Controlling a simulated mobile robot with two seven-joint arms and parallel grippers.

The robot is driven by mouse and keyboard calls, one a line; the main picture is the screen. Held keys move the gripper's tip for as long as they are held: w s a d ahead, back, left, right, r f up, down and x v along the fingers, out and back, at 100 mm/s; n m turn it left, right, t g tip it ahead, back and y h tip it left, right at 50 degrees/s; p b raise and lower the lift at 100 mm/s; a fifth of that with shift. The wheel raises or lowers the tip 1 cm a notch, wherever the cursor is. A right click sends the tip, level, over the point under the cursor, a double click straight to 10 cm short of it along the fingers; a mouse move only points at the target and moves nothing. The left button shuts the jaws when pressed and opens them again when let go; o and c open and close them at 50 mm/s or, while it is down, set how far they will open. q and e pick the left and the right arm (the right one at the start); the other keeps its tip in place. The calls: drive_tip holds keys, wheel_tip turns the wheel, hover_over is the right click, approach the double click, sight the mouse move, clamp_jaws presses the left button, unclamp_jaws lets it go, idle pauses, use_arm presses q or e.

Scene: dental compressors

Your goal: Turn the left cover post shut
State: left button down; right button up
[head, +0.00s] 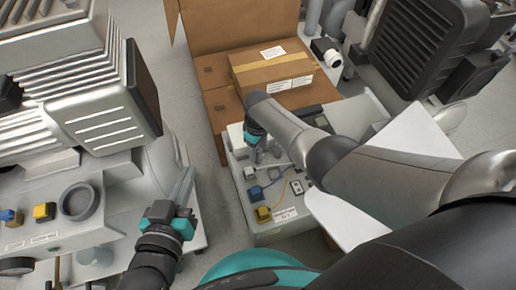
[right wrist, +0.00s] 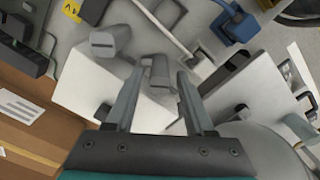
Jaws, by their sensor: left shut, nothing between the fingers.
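The grey control box (head: 272,228) stands in the middle of the head view, with small grey posts on its upper part. In the right wrist view, one grey post (right wrist: 158,72) stands between the spread fingertips of my right gripper (right wrist: 158,82), with gaps visible at its sides. A second grey post (right wrist: 110,41) is up and to the left of it. Which is the left cover post I cannot tell. In the head view my right gripper (head: 258,154) hangs over the box, partly hiding the posts. My left gripper (head: 184,187) is shut and empty, beside the left machine.
White panels (right wrist: 85,68) flank the post in the right wrist view. The box carries a blue connector (head: 255,193) and a yellow one (head: 263,214) with cables. A cardboard box (head: 272,70) lies behind. A large finned compressor (head: 85,100) fills the left.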

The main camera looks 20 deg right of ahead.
clamp_jaws()
use_arm(q)
drive_tip(key=shift+f, duration=0.1)
idle(0.5)
use_arm(e)
drive_tip(key=shift+n, duration=1.1)
drive_tip(key=n, duration=0.3)
drive_tip(key=shift+n+p, duration=0.3)
drive_tip(key=shift+p, duration=0.1)
use_arm(q)
drive_tip(key=shift+a+f+g+y, duration=0.25)
drive_tip(key=shift+a+g+y, duration=0.05)
drive_tip(key=shift+a+g, duration=0.4)
use_arm(e)
drive_tip(key=n, duration=0.4)
drive_tip(key=shift+n, duration=0.7)
